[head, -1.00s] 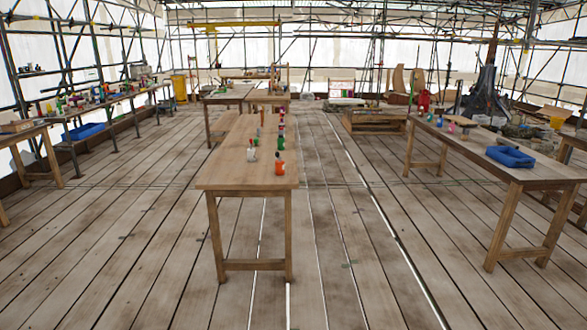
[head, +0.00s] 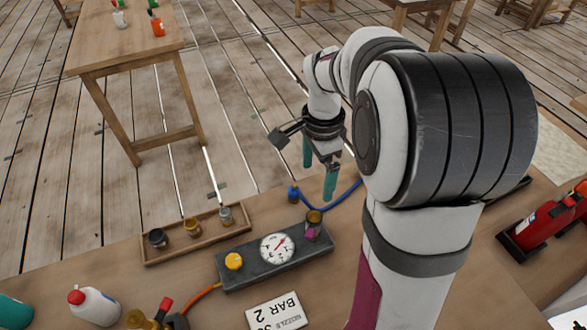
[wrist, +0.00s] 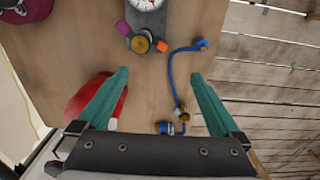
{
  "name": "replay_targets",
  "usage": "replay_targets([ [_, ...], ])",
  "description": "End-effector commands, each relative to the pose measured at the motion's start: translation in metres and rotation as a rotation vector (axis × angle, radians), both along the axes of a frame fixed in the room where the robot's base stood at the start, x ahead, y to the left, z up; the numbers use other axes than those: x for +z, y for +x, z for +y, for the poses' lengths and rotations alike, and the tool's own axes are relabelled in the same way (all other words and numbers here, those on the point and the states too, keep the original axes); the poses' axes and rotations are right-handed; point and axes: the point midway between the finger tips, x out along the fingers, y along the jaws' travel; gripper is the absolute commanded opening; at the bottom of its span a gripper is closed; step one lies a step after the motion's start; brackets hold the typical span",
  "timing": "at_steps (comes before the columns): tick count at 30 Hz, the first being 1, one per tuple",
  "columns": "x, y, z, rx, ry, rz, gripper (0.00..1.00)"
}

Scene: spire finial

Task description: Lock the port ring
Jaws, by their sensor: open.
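The port ring (head: 314,217) is a brass-coloured collar at the right end of a grey gauge block (head: 245,268), with a magenta tab (head: 311,233) beside it. In the wrist view the ring (wrist: 140,44) shows from above, between the magenta tab (wrist: 122,27) and an orange tab (wrist: 162,46). My gripper (head: 318,168) is open and empty, its two teal fingers above the bench beyond the block. In the wrist view the ring lies ahead of my gripper (wrist: 158,74), slightly left of the middle between the fingertips, apart from both.
A blue hose (head: 345,194) with a blue end fitting (head: 293,194) lies close to the port. A white card (head: 280,312) lies in front of the block.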

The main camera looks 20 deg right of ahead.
Motion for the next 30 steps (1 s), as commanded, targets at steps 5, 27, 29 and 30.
replay_targets([
  [5, -0.0108, -0.0002, 0.0003, 0.001, 0.0, -0.001, 1.0],
  [27, -0.0102, -0.0003, 0.0005, 0.002, 0.0, -0.001, 1.0],
  [29, -0.0102, -0.0003, 0.0005, 0.002, 0.0, -0.001, 1.0],
  [30, -0.0102, -0.0003, 0.0005, 0.002, 0.0, -0.001, 1.0],
])
